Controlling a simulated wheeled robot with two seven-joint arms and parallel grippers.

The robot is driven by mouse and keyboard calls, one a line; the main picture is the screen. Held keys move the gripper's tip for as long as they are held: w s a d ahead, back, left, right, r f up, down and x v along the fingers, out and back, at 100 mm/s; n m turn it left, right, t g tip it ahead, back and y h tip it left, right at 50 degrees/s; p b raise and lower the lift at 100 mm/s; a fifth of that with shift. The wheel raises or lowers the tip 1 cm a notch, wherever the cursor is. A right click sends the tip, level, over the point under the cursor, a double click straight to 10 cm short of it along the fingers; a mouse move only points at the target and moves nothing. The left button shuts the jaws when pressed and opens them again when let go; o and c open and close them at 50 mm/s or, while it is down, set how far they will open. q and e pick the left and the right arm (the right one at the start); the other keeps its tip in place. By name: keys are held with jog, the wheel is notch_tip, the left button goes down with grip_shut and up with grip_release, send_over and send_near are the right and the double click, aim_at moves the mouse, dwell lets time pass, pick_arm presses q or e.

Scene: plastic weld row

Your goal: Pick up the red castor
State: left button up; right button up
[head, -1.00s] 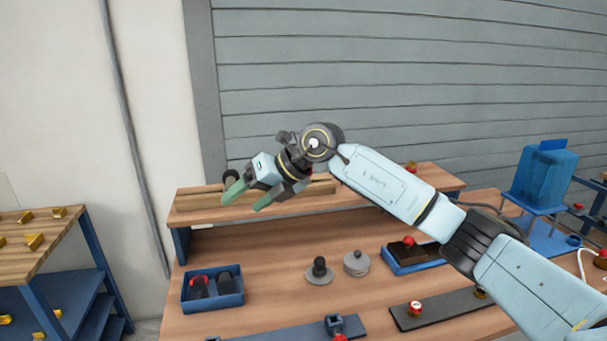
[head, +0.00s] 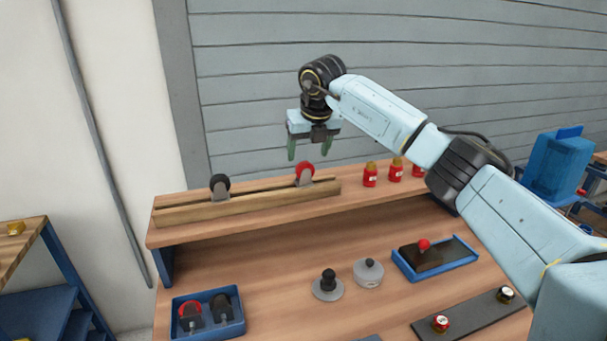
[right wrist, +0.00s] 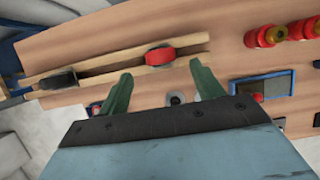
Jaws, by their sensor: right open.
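A red castor (head: 305,172) with a grey bracket sits upright in the wooden rail on the raised shelf. It also shows in the right wrist view (right wrist: 160,56), just beyond and between my fingertips. A black castor (head: 220,186) stands in the same rail to its left. Another red-wheeled castor (head: 190,313) lies in the blue tray below, beside a black one. My right gripper (head: 309,150) points down, open and empty, just above the red castor on the rail. Its green fingers (right wrist: 161,78) are spread apart. My left gripper is not seen.
The wooden rail (head: 250,204) runs along the shelf. Several red jars (head: 370,175) stand to its right. On the lower bench are the blue tray (head: 208,333), two grey round pieces and a blue-rimmed tray (head: 440,265) with a red-knobbed block.

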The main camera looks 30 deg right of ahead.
aim_at(306, 163)
jog(key=shift+w+f, duration=0.25)
jog(key=shift+f, duration=0.35)
jog(key=shift+x, duration=1)
jog(key=x, duration=0.3)
jog(key=shift+w+d+f, duration=0.1)
jog(key=shift+w+f, duration=0.05)
jog(key=shift+f, duration=0.3)
jog(key=shift+c, duration=0.6)
jog(key=c, duration=1)
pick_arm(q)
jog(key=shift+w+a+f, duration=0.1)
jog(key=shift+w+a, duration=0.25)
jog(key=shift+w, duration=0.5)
pick_arm(e)
jog(key=shift+c, duration=0.2)
jog(key=shift+w, duration=0.1)
